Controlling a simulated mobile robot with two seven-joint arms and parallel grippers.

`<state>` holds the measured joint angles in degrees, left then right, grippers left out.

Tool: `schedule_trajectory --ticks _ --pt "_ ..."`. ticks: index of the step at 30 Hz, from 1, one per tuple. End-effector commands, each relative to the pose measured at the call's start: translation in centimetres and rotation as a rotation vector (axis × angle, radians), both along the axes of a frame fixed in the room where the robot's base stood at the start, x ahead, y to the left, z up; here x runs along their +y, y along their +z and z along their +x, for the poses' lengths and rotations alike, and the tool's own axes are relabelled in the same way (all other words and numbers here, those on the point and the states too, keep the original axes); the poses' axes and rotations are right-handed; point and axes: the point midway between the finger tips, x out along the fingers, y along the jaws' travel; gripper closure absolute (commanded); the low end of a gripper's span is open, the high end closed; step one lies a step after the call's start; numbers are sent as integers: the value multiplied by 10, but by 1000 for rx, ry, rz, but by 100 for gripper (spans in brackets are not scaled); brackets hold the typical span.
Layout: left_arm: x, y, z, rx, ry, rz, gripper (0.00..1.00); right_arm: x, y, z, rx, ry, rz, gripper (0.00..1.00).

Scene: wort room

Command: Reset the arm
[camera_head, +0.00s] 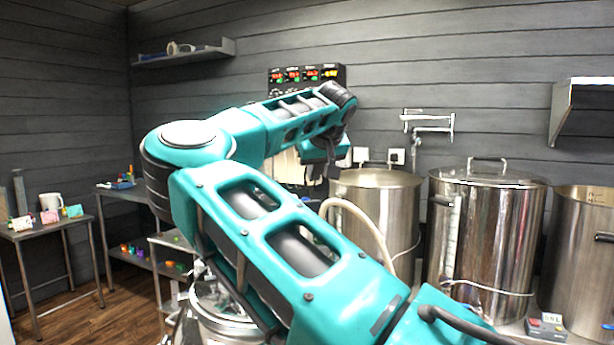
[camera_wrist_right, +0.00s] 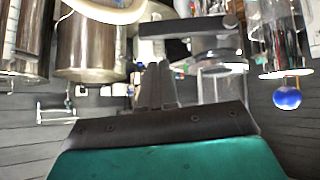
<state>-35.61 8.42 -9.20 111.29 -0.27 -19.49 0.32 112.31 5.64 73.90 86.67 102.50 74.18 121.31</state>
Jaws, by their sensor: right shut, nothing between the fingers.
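My right arm (camera_head: 290,235) is teal and fills the middle of the head view. It comes in from the lower right, bends at an elbow on the left and reaches back to a wrist near the centre. My right gripper (camera_head: 333,170) hangs below that wrist, in front of the pots, small and partly hidden by the arm. In the right wrist view the dark fingers of the right gripper (camera_wrist_right: 157,68) are together with nothing between them. That view shows the room upside down. My left gripper is not in view.
Steel pots (camera_head: 375,205) and a lidded kettle (camera_head: 485,230) stand at the right. A control panel (camera_head: 306,75) is on the back wall. A wall shelf (camera_head: 185,54) is at the upper left.

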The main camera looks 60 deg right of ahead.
Motion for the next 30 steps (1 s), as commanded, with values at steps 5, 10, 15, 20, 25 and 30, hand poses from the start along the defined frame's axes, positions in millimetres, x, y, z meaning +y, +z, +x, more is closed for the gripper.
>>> schedule_trajectory --ticks 5,10,15,20,25,30 --pt "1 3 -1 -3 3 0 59 0 6 -5 -1 -1 1 100" --pt "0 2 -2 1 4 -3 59 0 6 -6 0 -1 0 100" --pt "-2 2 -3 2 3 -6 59 -4 2 -10 48 -9 -29 100" --pt "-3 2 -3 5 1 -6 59 -21 -13 -42 359 -42 -199 100" --pt "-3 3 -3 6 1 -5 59 -34 -4 -85 926 -51 -475 100" --pt "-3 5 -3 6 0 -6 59 -23 31 -96 1527 -21 -718 100"
